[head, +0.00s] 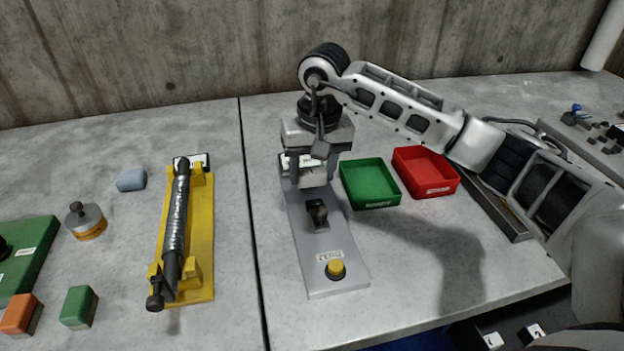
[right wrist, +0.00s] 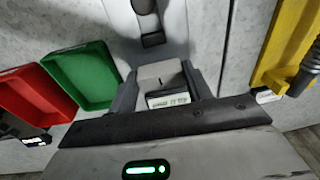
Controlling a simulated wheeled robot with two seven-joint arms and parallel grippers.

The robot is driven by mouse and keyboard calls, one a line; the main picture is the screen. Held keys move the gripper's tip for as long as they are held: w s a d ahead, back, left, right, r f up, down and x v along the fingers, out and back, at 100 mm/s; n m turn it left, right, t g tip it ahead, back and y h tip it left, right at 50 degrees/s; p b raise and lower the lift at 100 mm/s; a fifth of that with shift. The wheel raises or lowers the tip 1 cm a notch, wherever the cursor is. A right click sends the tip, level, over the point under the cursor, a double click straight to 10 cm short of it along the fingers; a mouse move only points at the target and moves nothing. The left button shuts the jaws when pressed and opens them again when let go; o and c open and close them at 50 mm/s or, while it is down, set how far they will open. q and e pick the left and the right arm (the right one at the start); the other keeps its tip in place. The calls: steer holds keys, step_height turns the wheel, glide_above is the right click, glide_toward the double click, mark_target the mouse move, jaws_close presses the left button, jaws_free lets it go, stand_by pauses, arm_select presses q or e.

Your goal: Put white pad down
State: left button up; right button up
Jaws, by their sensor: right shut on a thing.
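My right gripper (head: 313,175) points down over the grey base plate (head: 317,257) of the compactor. It is shut on the white pad (head: 314,177), a pale block that shows between its fingers. In the right wrist view the pad (right wrist: 159,73) sits between the two dark fingers. The gripper hides part of the plate's far end, and I cannot tell whether the pad touches the plate. A black fitting (head: 317,213) and a yellow button (head: 335,269) are on the plate nearer to me. My left gripper is not in view.
A green tray (head: 374,203) and a red tray (head: 441,188) stand right of the plate. A yellow fixture (head: 203,225) with a dark bar stands to the left. Further left are a blue block (head: 131,179), a round weight (head: 86,219) and green and orange blocks.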

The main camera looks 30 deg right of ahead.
mark_target(313, 174)
steer(key=shift+w+f, duration=0.1)
steer(key=shift+f, duration=1.7)
steer(key=o, duration=1.2)
steer(key=shift+p, duration=0.3)
steer(key=shift+c, duration=0.2)
step_height(313, 174, up, 12)
steer(key=s+b, duration=0.1)
steer(key=shift+d+r, duration=0.15)
steer(key=shift+d, duration=0.05)
steer(key=shift+s, duration=0.15)
